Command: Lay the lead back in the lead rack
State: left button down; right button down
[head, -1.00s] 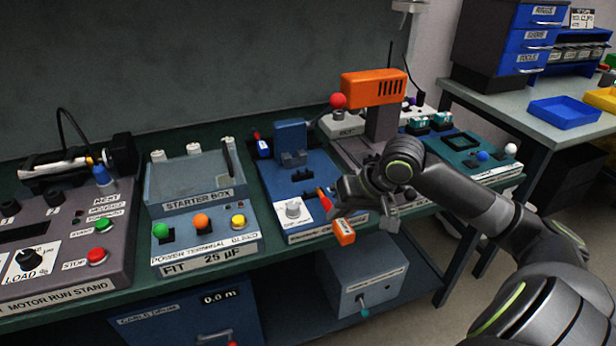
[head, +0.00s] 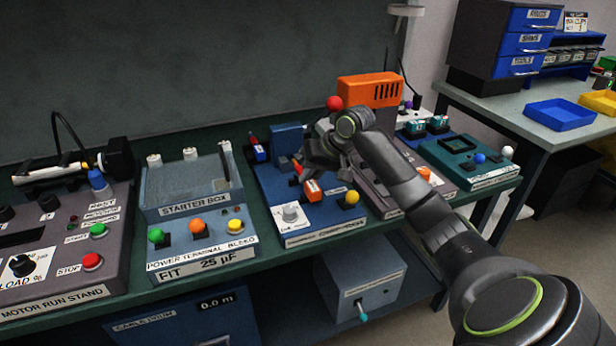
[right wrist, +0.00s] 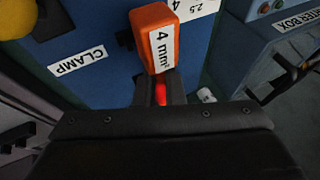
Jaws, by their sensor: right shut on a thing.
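The lead has an orange block marked "4 mm²" and a red part; its orange end (head: 313,191) shows in the head view above the blue station (head: 330,225). My right gripper (head: 312,163) is shut on the red part. In the right wrist view the orange block (right wrist: 155,35) sticks out beyond the closed fingers (right wrist: 160,92), over the blue panel. A blue, labelled piece with a red end (head: 258,148) lies at that station's back left. I cannot tell for sure which part is the lead rack. My left gripper is out of view.
A blue upright block (head: 287,139) stands behind my gripper. The starter box (head: 190,190) is to the left, an orange-topped device (head: 371,91) to the right.

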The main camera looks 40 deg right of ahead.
jog(key=shift+w+p, duration=0.5)
jog(key=shift+p, duration=0.05)
jog(key=shift+w+f+p, duration=0.1)
jog(key=shift+f+p, duration=0.1)
jog(key=shift+p, duration=0.1)
jog(key=shift+d+f, duration=0.15)
jog(key=shift+f, duration=0.2)
jog(key=shift+f, duration=0.15)
jog(key=c, duration=1.5)
grip_release()
